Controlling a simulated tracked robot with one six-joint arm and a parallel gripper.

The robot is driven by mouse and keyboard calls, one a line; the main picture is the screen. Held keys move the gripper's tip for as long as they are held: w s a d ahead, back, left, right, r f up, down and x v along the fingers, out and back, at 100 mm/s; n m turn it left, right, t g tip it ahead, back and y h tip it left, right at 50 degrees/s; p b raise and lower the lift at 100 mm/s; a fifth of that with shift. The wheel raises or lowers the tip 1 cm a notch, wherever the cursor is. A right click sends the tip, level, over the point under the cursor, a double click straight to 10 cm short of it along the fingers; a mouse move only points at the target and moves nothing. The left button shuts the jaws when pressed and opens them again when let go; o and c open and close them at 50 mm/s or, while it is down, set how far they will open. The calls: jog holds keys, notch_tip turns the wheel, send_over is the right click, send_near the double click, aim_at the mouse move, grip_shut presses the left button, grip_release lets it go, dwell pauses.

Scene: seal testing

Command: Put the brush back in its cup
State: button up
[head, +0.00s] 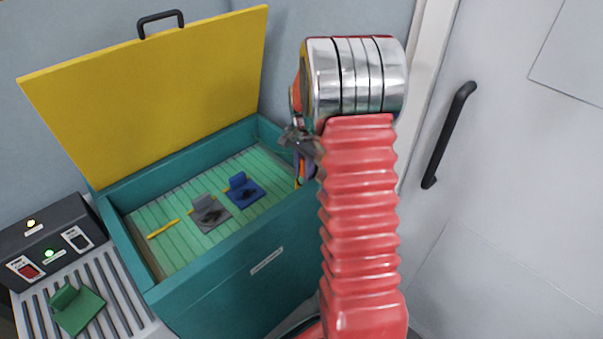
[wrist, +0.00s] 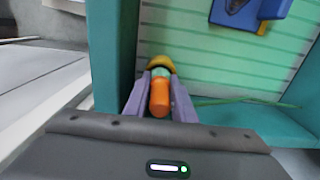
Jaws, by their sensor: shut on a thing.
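My gripper (wrist: 160,82) is shut on the brush (wrist: 160,98) in the wrist view. The brush shows an orange handle end towards the camera, a pale green band and a yellow part beyond it. The two purple-grey fingers stand on either side of it. In the head view my gripper (head: 304,165) is mostly hidden behind my red arm, near the right corner of the teal box, with a little orange showing. I cannot make out the cup in either view.
The teal box (head: 238,275) has its yellow lid (head: 160,95) raised. Inside, on a ribbed green floor, are a grey piece (head: 210,214), a blue piece (head: 245,190) and a yellow strip (head: 162,229). A green piece (head: 78,310) lies on a slatted rack, by a dark switch box (head: 50,240).

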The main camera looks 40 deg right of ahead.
jog(key=shift+f, duration=0.2)
jog(key=o, duration=1.1)
jog(key=shift+o, duration=0.2)
jog(key=shift+r, duration=4.75)
